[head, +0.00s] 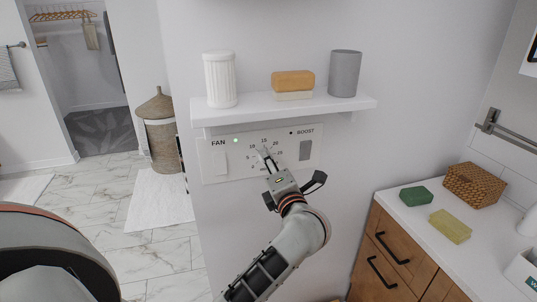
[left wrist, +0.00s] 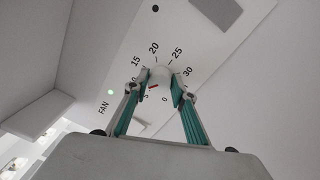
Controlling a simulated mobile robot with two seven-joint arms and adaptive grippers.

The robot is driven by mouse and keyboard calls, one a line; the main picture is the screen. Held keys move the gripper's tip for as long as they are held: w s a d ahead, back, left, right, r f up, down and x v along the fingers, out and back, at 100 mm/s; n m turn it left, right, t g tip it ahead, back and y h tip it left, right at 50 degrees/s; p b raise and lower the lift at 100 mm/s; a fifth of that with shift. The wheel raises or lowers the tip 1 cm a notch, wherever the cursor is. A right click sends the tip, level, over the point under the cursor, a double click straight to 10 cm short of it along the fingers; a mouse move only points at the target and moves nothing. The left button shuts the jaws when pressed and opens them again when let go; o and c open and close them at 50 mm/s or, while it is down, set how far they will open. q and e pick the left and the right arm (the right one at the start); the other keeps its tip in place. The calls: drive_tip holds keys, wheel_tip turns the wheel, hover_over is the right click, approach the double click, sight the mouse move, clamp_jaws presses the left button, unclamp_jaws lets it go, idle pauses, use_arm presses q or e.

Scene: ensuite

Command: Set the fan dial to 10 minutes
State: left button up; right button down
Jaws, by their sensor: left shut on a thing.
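The fan control panel (head: 213,173) is a white plate on the wall below a shelf, marked FAN at left and BOOST at right. Its round white dial (left wrist: 161,71) has numbers from 0 to 30 around it. My left gripper (head: 266,158) reaches up to the middle of the panel. In the left wrist view its green-padded fingers (left wrist: 161,82) are closed on opposite sides of the dial. A red mark on the dial's near side points down-left, roughly towards the 5. The left finger partly covers the 10. My right gripper is not in view.
The shelf (head: 360,102) above holds a white ribbed jar (head: 220,80), an orange-topped block (head: 293,82) and a grey cup (head: 344,74). A green light is lit beside FAN. A counter at right carries a green block (head: 416,196), a yellow sponge (head: 450,226) and a wicker basket (head: 474,186).

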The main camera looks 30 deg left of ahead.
use_arm(q)
drive_tip(key=shift+f+m, duration=0.1)
drive_tip(key=shift+m, duration=0.9)
drive_tip(key=o, duration=1.1)
drive_tip(key=v, duration=0.7)
drive_tip(key=shift+s+d, duration=0.2)
